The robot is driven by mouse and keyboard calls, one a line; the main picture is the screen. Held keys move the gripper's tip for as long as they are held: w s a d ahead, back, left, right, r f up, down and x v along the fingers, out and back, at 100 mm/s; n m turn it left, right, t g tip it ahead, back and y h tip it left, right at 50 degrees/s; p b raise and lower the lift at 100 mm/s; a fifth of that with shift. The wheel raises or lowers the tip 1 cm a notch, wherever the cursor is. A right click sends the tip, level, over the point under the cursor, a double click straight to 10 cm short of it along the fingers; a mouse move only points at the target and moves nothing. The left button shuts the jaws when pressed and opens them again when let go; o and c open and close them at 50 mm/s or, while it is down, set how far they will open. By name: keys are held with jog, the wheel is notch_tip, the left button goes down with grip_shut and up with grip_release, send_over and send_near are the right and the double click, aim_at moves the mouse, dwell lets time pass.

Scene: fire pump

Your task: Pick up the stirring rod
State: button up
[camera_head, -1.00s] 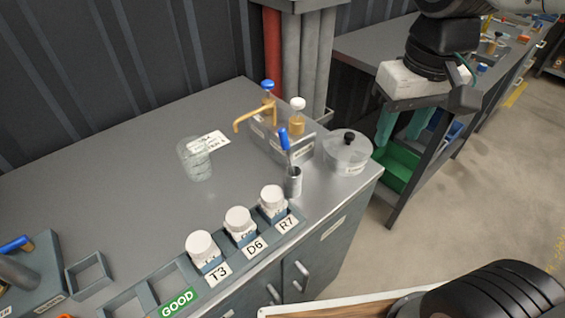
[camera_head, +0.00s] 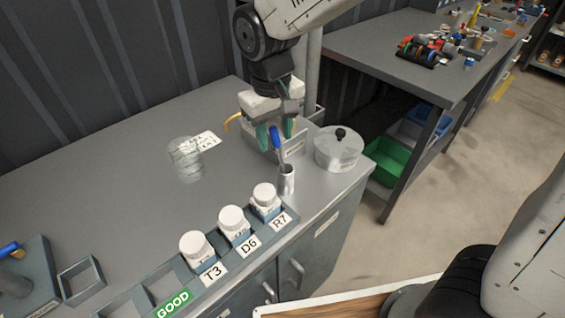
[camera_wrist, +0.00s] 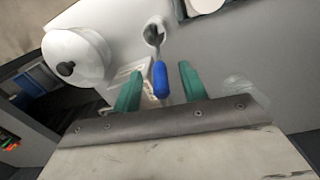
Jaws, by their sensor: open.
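The stirring rod (camera_head: 275,139) has a blue handle and stands leaning in a small grey metal cup (camera_head: 287,181) near the right front of the bench. In the wrist view its blue handle (camera_wrist: 160,79) lies between the two green fingers, and its dark lower end goes into the cup (camera_wrist: 154,32). My gripper (camera_head: 276,136) is open above the cup, with one green finger on each side of the handle. It also shows open in the wrist view (camera_wrist: 157,85). I cannot tell whether either finger touches the handle.
A lidded clear pot (camera_head: 338,150) stands right of the cup. White-capped jars (camera_head: 265,196) sit in a labelled rack (camera_head: 172,301) along the front edge. A glass beaker (camera_head: 185,158) stands left. My gripper partly hides a holder behind the rod. The bench's middle left is clear.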

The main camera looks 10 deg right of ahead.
aim_at(281, 161)
jog(key=shift+f, duration=1.25)
grip_shut()
jog(key=shift+w+r, duration=0.1)
